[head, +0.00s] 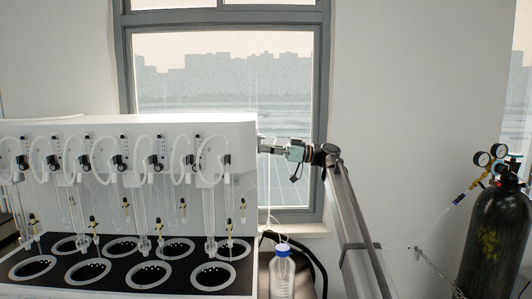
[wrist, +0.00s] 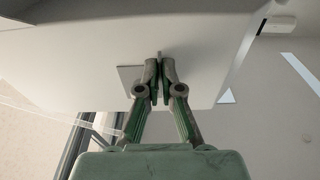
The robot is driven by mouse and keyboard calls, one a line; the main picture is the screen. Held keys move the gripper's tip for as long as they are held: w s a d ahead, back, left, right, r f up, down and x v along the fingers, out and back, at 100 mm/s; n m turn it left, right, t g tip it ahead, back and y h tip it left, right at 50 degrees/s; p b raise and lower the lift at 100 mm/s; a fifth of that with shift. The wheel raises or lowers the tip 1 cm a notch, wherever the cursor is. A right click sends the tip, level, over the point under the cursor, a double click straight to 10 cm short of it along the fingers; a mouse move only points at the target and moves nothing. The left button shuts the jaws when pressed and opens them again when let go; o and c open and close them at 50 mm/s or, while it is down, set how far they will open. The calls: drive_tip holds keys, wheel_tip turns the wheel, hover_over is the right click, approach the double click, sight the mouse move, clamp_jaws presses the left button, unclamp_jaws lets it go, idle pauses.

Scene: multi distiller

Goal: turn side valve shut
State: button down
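The white distiller (head: 215,125) fills the left of the head view. Its right side panel faces my gripper (head: 264,147), which reaches in from the right at the upper part of that panel. In the wrist view, my gripper (wrist: 160,72) has its two fingertips almost together, against the pale panel. A thin grey piece of the side valve (wrist: 159,54) shows between and just beyond the fingertips, so the fingers look closed on it. A grey square plate (wrist: 128,77) lies behind the left finger. Most of the valve is hidden by the fingers.
A blue-capped bottle (head: 282,272) stands below my arm, beside the distiller. A dark gas cylinder (head: 494,240) with gauges stands at the far right. A window (head: 225,75) is behind. Glass tubes (head: 208,215) hang along the distiller's front.

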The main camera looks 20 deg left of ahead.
drive_tip(key=c, duration=1.4)
unclamp_jaws()
drive_tip(key=shift+o, duration=0.2)
drive_tip(key=v, duration=1.2)
